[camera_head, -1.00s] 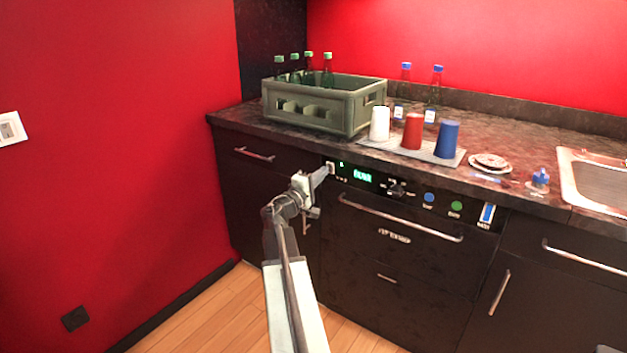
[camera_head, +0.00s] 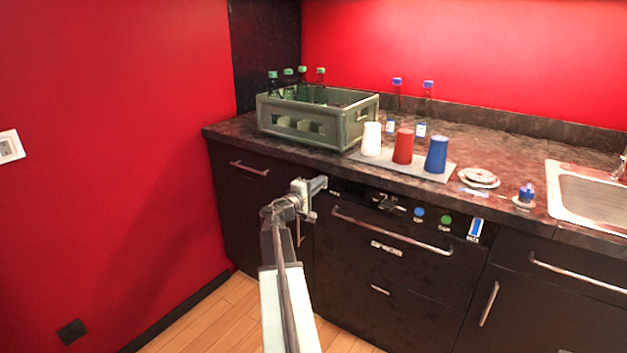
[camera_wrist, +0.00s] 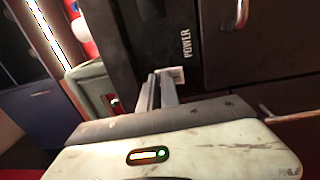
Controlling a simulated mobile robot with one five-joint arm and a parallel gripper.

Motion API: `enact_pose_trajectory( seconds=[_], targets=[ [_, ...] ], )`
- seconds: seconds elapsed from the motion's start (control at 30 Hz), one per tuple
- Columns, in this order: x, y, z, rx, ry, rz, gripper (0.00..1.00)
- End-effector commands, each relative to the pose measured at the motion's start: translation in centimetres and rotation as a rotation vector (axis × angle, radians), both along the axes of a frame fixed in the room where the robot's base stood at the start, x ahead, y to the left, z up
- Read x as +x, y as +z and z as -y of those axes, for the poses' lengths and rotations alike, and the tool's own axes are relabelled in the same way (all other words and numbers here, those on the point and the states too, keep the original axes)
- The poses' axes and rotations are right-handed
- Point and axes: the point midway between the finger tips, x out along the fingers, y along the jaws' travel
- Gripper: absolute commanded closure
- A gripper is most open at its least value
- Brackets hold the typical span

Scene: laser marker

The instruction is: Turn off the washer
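The washer (camera_head: 370,270) is a dark front set under the counter, with a long handle and a control panel (camera_head: 402,208) along its top. The panel has a knob, a blue button (camera_head: 419,211), a green button (camera_head: 446,221) and a blue-white slider (camera_head: 475,229). Its display area at the left shows no lit digits. My gripper (camera_head: 323,183) is at the panel's left end. In the wrist view my gripper's fingers (camera_wrist: 158,88) are together and empty, their tips at a small light power switch (camera_wrist: 178,74) beside the word POWER. Whether they touch it is unclear.
A green crate (camera_head: 350,129) with bottles stands on the counter (camera_head: 225,130) above. White, red and blue cups stand on a mat (camera_head: 436,174) to its right. A sink (camera_head: 600,200) is at the far right. The floor (camera_head: 215,318) shows free room at lower left.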

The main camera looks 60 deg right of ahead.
Motion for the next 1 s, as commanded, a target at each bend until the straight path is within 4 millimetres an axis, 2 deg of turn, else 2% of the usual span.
enact_pose_trajectory(
  seconds=[0.07,0.17,0.27,0.5,0.7,0.83,1.0],
  targets=[
    [0.1,0.0,0.4,-0.002,0.007,-0.002,1.00],
    [0.0,0.2,-0.1,-0.002,0.007,-0.002,1.00],
    [0.0,0.6,-1.7,-0.002,0.007,-0.001,1.00],
    [0.2,1.6,-7.7,-0.003,0.004,0.001,1.00],
    [0.5,2.2,-11.9,-0.003,0.003,0.002,1.00],
    [0.7,2.4,-13.4,-0.002,0.002,0.002,1.00],
    [0.8,2.4,-14.0,-0.002,0.001,0.002,1.00]
  ],
)
